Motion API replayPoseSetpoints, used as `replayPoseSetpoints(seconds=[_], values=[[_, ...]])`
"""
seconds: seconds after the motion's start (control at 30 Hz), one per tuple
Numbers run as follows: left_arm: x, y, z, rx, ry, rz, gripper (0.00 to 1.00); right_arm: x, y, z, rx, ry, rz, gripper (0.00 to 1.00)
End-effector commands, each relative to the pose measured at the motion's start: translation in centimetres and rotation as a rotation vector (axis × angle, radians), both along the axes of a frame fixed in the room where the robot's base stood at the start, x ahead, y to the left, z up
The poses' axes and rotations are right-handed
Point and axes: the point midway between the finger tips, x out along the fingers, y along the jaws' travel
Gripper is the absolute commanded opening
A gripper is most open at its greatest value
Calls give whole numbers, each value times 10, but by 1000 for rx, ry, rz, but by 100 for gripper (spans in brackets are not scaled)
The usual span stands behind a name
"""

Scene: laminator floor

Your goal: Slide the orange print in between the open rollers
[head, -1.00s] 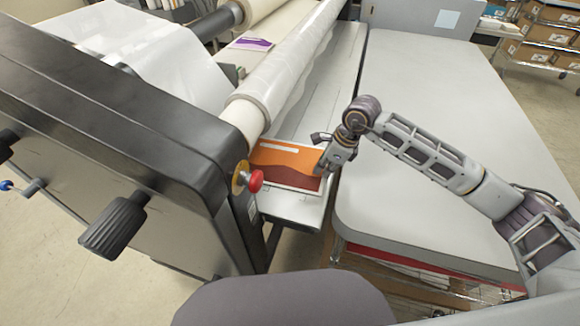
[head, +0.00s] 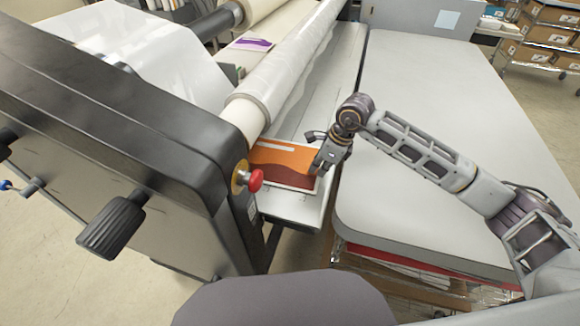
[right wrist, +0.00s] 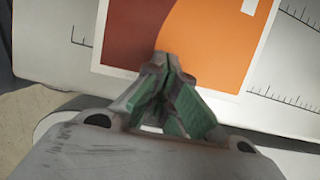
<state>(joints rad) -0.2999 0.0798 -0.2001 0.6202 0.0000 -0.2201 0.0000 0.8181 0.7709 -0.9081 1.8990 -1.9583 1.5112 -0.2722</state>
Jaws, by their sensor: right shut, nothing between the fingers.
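The orange print (head: 284,157), with a dark red lower part and a white border, lies flat on the laminator's feed table (head: 320,95). Its left end is beside the large film-wrapped roller (head: 285,75); I cannot tell whether its edge is under the roller. My right gripper (head: 317,168) is shut and empty, its fingertips at the print's right edge. My left gripper is out of view.
The laminator's dark side housing (head: 110,120) stands left, with a red knob (head: 255,180) close to the print. A grey table (head: 430,90) lies right of the feed table, its top clear apart from my right arm. A purple print (head: 252,43) lies beyond the roller.

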Motion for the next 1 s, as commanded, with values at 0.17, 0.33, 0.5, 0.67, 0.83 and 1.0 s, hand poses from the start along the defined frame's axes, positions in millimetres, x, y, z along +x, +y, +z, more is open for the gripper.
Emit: replayPoseSetpoints(seconds=[0.17,0.33,0.5,0.67,0.83,1.0], values=[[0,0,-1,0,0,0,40,0,3,-3,-1,5,1,0],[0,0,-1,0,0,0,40,0,4,-3,-1,5,1,0],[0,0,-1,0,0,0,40,0,4,-3,-1,5,1,0],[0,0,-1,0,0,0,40,0,4,-3,-1,5,1,0],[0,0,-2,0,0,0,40,1,5,-3,-1,5,1,0],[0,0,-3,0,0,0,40,2,8,-3,-1,5,1,0]])
